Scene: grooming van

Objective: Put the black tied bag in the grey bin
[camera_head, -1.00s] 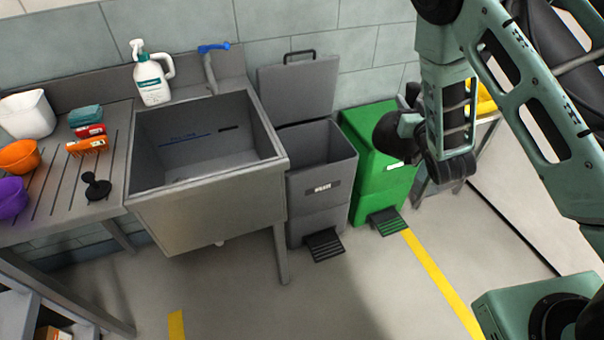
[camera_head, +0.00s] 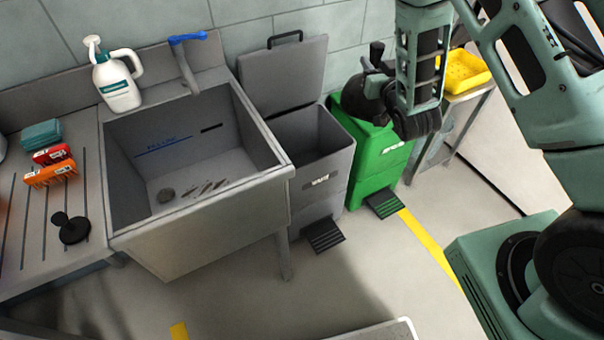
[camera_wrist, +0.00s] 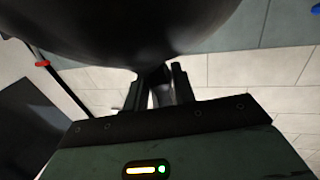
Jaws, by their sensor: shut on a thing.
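The black tied bag (camera_head: 364,97) hangs in the air in front of the arm in the head view and covers part of the green bin's top. In the wrist view the bag (camera_wrist: 120,30) fills the upper left as a dark bulge. My gripper (camera_wrist: 162,84) is shut on its narrow neck. In the head view the fingers are hard to make out against the dark bag. The grey bin (camera_head: 322,192) stands left of the bag, beside the sink. Its lid (camera_head: 283,75) is raised towards the wall, and its opening looks dark inside.
The green bin (camera_head: 378,160) stands right of the grey bin. A yellow tray (camera_head: 467,72) sits on a stand at right. Pedals stick out before both bins.

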